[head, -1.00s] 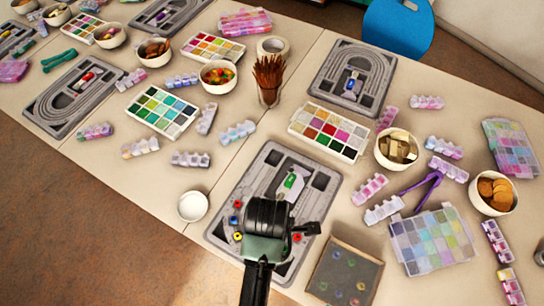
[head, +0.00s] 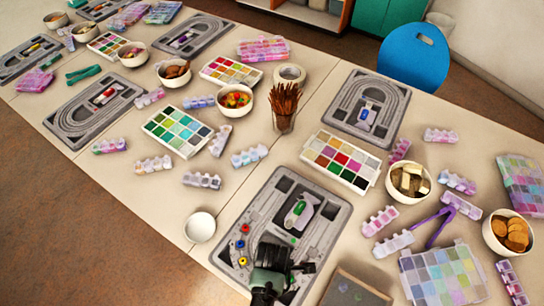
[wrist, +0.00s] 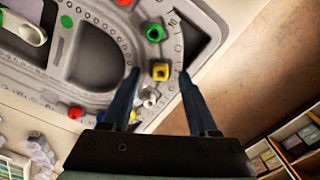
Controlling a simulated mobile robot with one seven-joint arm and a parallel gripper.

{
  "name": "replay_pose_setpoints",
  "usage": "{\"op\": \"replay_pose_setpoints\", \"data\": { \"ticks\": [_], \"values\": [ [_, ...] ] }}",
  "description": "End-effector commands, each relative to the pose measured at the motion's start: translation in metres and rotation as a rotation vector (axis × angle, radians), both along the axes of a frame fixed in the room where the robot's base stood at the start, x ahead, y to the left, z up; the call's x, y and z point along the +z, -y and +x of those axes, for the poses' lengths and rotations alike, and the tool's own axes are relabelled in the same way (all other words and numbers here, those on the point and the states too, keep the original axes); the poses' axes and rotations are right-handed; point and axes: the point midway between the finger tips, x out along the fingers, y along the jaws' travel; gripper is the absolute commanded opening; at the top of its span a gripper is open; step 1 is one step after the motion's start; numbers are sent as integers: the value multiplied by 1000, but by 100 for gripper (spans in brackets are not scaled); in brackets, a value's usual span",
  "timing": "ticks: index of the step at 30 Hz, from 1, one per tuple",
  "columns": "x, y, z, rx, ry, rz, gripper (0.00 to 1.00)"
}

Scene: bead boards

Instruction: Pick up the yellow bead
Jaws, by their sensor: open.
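The yellow bead (wrist: 160,70) lies on the grey bead board (wrist: 95,95), near its curved edge. It also shows in the head view (head: 242,261), left of my arm's end. My gripper (wrist: 159,74) is open, its two dark fingers pointing at the board. How far the tips are above the board is hard to tell. In the head view my wrist covers the near part of the board and hides the fingertips.
A blue bead (wrist: 132,115) and a red bead (wrist: 75,112) are farther left. A white bowl (head: 200,227) and a brown tray (head: 350,290) flank the board.

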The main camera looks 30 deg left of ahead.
Motion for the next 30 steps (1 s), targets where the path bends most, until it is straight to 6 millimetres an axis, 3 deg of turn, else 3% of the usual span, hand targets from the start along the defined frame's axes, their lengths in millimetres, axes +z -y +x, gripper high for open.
{"op": "replay_pose_setpoints", "data": {
  "ticks": [4, 12, 22, 30],
  "values": [
    [-12, 0, 0, -1, 0, 0, 60],
    [-13, 0, 0, -1, 0, 0, 58],
    [-13, 0, 0, -1, 0, 0, 0],
    [-13, 0, 0, -1, 0, 0, 0]
  ]
}}
